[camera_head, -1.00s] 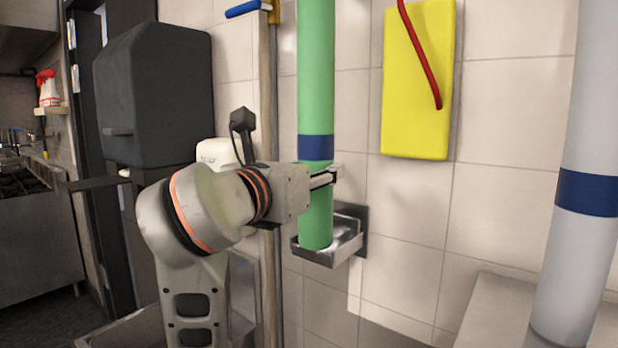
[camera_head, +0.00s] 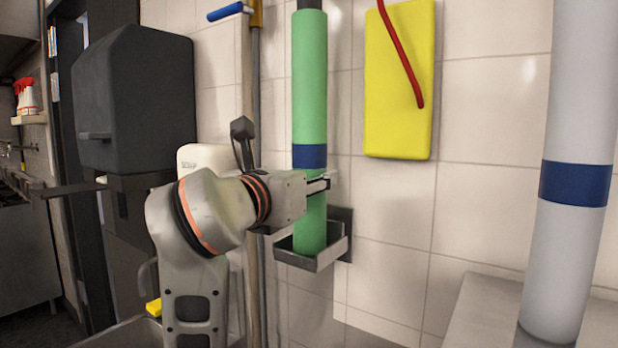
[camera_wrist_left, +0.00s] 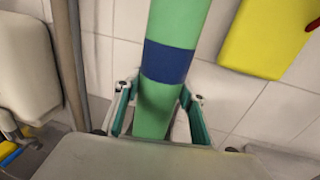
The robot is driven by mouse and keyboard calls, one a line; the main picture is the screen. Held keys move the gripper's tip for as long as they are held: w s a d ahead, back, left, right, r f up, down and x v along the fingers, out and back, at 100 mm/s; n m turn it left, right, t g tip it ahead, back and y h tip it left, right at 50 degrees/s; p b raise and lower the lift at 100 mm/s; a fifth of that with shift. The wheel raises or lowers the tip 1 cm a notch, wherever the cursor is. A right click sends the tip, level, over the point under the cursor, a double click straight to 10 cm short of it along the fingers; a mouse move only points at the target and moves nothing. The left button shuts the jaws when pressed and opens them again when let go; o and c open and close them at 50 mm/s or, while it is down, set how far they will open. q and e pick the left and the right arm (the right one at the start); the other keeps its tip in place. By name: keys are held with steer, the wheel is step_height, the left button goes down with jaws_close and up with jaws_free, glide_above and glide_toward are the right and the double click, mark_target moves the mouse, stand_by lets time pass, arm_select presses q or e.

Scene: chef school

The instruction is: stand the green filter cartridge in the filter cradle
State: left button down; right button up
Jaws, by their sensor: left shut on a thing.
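The green filter cartridge (camera_head: 310,80) is a tall green tube with a blue band, held upright. My left gripper (camera_head: 320,184) is shut on it just below the band. The wrist view shows the fingers (camera_wrist_left: 158,105) on either side of the green cartridge (camera_wrist_left: 178,22). The filter cradle (camera_head: 334,252) is a small metal tray fixed to the tiled wall. The cartridge's lower end is within the cradle's outline, behind its front rim; I cannot tell whether it touches the floor of the cradle. My right gripper is not in view.
A yellow board (camera_head: 398,90) with a red hose hangs right of the cartridge. A grey tube (camera_head: 578,80) with a blue band stands at the right by a pale ledge (camera_head: 480,310). A pole (camera_head: 251,100) and dark dispenser (camera_head: 135,95) are at the left.

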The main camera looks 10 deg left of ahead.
arm_select(q)
steer(key=shift+r, duration=0.15)
steer(key=c, duration=1.2)
jaws_free()
steer(key=shift+s, duration=0.1)
steer(key=v, duration=0.7)
steer(key=shift+s, duration=0.25)
